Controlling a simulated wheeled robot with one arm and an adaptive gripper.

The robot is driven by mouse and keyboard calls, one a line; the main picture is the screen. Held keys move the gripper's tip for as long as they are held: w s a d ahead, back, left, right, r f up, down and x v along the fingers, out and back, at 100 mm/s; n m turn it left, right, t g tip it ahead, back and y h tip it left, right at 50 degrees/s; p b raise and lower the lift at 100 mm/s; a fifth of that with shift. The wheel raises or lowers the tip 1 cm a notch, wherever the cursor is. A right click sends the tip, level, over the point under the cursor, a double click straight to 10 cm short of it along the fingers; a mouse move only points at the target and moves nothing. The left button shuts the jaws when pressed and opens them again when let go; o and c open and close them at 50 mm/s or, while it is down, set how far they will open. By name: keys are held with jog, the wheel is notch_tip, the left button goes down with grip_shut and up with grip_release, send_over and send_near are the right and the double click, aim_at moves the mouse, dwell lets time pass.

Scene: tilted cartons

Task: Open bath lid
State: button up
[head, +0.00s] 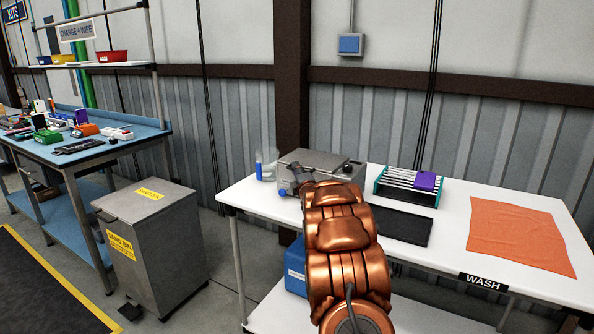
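The bath is a grey metal box (284,177) at the back left of the white wash table. Its grey lid (322,158) looks flat and shut on top. A dark bar and a small dark knob show near the lid's front and right edge. My copper arm reaches up from the bottom of the view and covers much of the bath's front. My gripper (301,175) is a small dark shape at the arm's far end, at the front of the bath. Its fingers are too small and hidden to tell whether they are open or touch the lid.
On the white table (455,267) are a clear beaker (266,165) left of the bath, a rack (396,183) with a purple item (427,181), a black mat (402,228) and an orange cloth (518,237). A grey sand bin (155,245) stands left of the table.

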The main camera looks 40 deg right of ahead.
jog(key=shift+w, duration=0.1)
jog(key=shift+c, duration=0.4)
grip_shut()
